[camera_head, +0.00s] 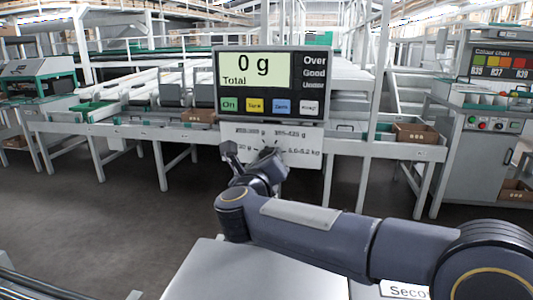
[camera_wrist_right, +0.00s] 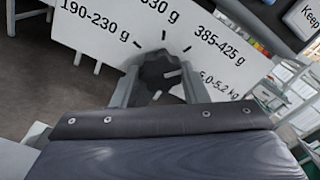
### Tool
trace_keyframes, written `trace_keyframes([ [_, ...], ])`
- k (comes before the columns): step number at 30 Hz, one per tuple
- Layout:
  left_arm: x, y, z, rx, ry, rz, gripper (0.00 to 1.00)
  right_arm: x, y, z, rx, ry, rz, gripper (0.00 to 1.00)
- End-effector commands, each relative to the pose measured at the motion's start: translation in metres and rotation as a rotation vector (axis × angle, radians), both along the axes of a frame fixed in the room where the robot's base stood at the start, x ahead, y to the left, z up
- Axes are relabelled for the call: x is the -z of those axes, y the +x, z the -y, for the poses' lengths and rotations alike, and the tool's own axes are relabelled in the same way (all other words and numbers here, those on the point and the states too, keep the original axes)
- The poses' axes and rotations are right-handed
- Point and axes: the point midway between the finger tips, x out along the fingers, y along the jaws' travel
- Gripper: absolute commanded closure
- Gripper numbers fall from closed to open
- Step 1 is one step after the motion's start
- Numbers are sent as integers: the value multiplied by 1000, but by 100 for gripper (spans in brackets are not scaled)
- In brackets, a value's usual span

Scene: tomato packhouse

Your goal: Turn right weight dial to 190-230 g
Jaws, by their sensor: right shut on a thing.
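The right weight dial (camera_wrist_right: 157,70) is a dark lobed knob on a white panel (camera_wrist_right: 97,27) under the scale display. In the wrist view the panel reads 190-230 g at left, a partly hidden range ending in 30 g above, 385-425 g at upper right and 5.0-5.2 kg at right. My right gripper (camera_wrist_right: 160,86) is shut on the dial, one finger on each side; it also shows in the head view (camera_head: 265,163), where it covers much of the dial. I cannot tell which range the dial points to. My left gripper is not in view.
The scale display (camera_head: 260,70) reads 0 g Total, with coloured buttons below. Sorting benches with brown boxes (camera_head: 415,133) stand behind. A cabinet with a colour chart (camera_head: 500,62) is at right. Open floor (camera_head: 110,215) lies at left.

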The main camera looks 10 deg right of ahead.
Motion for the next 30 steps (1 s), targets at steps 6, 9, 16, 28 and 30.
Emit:
trace_keyframes([
  [6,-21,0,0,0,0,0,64,-3,0,0,0,-190,-82,83],
  [9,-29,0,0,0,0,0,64,-3,0,0,0,-279,-118,83],
  [16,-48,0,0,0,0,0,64,-4,0,0,0,-480,-202,83],
  [28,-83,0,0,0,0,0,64,-4,0,1,-1,-831,-350,83],
  [30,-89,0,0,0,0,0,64,-4,0,1,0,-892,-375,83],
])
